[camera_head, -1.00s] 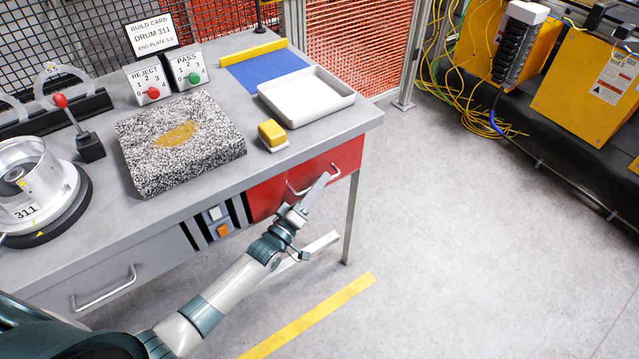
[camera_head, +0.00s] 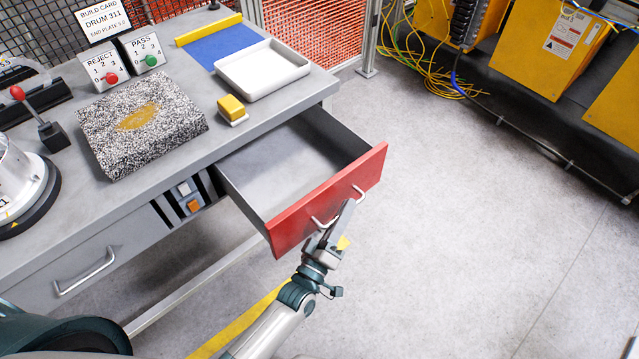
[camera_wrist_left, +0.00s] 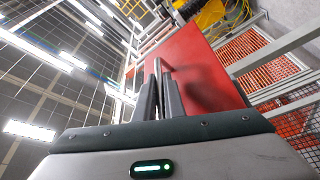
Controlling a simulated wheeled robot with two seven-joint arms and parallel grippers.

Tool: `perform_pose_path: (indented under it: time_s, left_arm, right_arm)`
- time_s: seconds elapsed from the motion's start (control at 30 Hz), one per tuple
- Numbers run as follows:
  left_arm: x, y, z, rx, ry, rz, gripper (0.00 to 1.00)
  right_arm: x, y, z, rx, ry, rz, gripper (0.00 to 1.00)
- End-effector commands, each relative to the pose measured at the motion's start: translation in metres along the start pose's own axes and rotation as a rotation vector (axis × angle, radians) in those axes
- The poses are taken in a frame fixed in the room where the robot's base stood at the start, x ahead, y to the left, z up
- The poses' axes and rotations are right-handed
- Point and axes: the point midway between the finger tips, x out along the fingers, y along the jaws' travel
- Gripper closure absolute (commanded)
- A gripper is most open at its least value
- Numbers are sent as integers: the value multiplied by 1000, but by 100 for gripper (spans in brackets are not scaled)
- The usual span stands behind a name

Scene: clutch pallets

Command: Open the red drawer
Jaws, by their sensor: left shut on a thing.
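The red drawer (camera_head: 330,201) is pulled well out of the right end of the grey workbench, and its grey inside looks empty. Its silver handle (camera_head: 358,193) is on the red front. My left gripper (camera_head: 343,217) is at the front of the drawer, shut on the handle, and hides the middle of it. In the left wrist view the two fingers (camera_wrist_left: 158,90) close around the handle in front of the red drawer face (camera_wrist_left: 200,72). My right gripper is not in view.
A white tray (camera_head: 228,84), a yellow block (camera_head: 231,107) and a speckled slab (camera_head: 178,138) are on the bench (camera_head: 60,218). A closed grey drawer with a handle (camera_head: 85,272) is at left. The floor (camera_head: 480,200) to the right is clear.

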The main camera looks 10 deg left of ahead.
Motion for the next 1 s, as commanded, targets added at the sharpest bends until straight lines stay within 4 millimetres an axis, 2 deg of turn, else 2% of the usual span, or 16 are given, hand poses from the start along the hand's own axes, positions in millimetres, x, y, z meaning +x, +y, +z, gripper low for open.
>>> perform_pose_path:
  time_s: [0.03,0.2,0.4,0.6,0.97,1.0]
  left_arm:
    - [-8,10,16,-7,-1,-4,100]
    - [-25,39,58,-5,-2,-3,100]
    - [-39,62,90,-3,-1,-2,100]
    - [-45,73,104,0,0,-1,100]
    - [-46,74,106,1,0,-1,100]
    - [-46,74,106,1,0,-1,86]
  right_arm:
    - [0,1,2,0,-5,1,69]
    - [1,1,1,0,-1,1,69]
    - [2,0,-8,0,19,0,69]
    - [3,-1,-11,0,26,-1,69]
    - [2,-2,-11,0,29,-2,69]
    - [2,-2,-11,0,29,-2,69]
